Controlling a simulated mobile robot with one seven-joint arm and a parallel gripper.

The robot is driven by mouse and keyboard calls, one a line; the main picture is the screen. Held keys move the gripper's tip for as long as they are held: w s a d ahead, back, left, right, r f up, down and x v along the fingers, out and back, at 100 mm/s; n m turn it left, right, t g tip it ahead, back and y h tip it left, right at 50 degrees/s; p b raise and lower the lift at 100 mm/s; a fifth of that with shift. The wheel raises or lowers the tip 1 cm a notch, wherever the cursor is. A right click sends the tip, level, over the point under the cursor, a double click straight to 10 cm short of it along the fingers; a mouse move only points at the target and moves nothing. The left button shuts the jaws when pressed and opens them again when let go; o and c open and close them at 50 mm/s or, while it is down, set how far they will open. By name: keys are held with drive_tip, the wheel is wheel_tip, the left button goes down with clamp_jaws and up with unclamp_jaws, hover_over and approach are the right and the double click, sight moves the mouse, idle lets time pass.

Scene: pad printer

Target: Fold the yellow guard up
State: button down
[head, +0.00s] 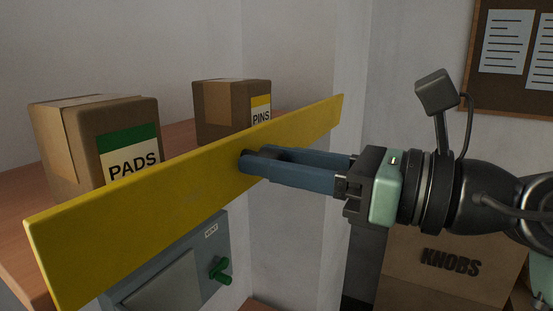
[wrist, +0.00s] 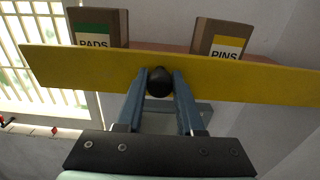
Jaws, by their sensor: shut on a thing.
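The yellow guard (head: 185,195) is a long flat panel that runs slantwise across the head view, from lower left to upper right. In the wrist view the guard (wrist: 90,70) spans nearly the whole width. A round black knob (wrist: 159,82) stands out from the guard's face. My gripper (head: 262,160) is at the guard's middle, with its two blue fingers shut on the knob. In the wrist view the fingers (wrist: 161,88) lie on either side of the knob. The guard's hinge is not visible.
A PADS box (head: 95,140) and a PINS box (head: 232,110) stand on a wooden shelf behind the guard. Below it is a grey unit (head: 165,275) with a green handle (head: 220,270). A KNOBS box (head: 450,265) is under my arm at right.

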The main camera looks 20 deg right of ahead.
drive_tip(key=shift+a, duration=0.1)
idle(0.6)
drive_tip(key=shift+w+a+r+g+h, duration=0.1)
drive_tip(key=shift+w+r+g+h, duration=0.2)
drive_tip(key=shift+g, duration=0.2)
drive_tip(key=shift+s, duration=0.1)
drive_tip(key=c, duration=0.5)
unclamp_jaws()
drive_tip(key=shift+s+d+f+b, duration=0.1)
drive_tip(key=shift+s+d+b, duration=0.3)
drive_tip(key=shift+b, duration=0.1)
drive_tip(key=b+v, duration=0.2)
drive_tip(key=v, duration=0.9)
drive_tip(key=shift+s+d+r, duration=0.15)
drive_tip(key=shift+s+r, duration=0.1)
drive_tip(key=shift+s, duration=0.05)
